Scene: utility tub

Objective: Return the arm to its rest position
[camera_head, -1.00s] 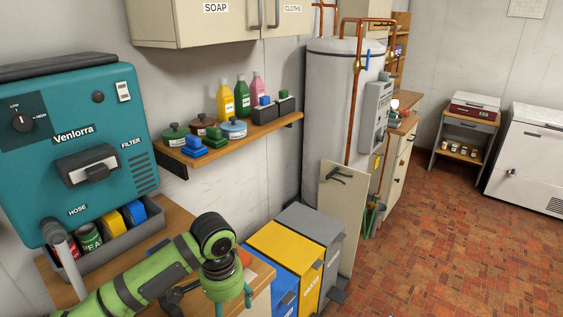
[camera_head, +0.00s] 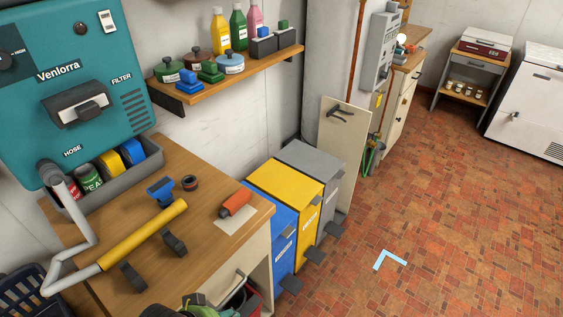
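Neither of my grippers shows clearly in the head view. A small green and dark part at the bottom edge (camera_head: 197,300) may be a piece of my arm; its gripper end cannot be made out. The wooden worktop (camera_head: 215,165) is in view. A yellow-handled wand (camera_head: 143,235) on a bent grey pipe lies across it, beside two dark blocks (camera_head: 174,243). No gripper is seen touching it.
An orange tool (camera_head: 235,203) lies on a pale sheet, with a blue clamp-like item (camera_head: 160,191) and a dark ring (camera_head: 190,183) nearby. Blue, yellow (camera_head: 285,185) and grey bins stand right of the worktop. A dark basket (camera_head: 25,295) is at lower left. The tiled floor is mostly clear.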

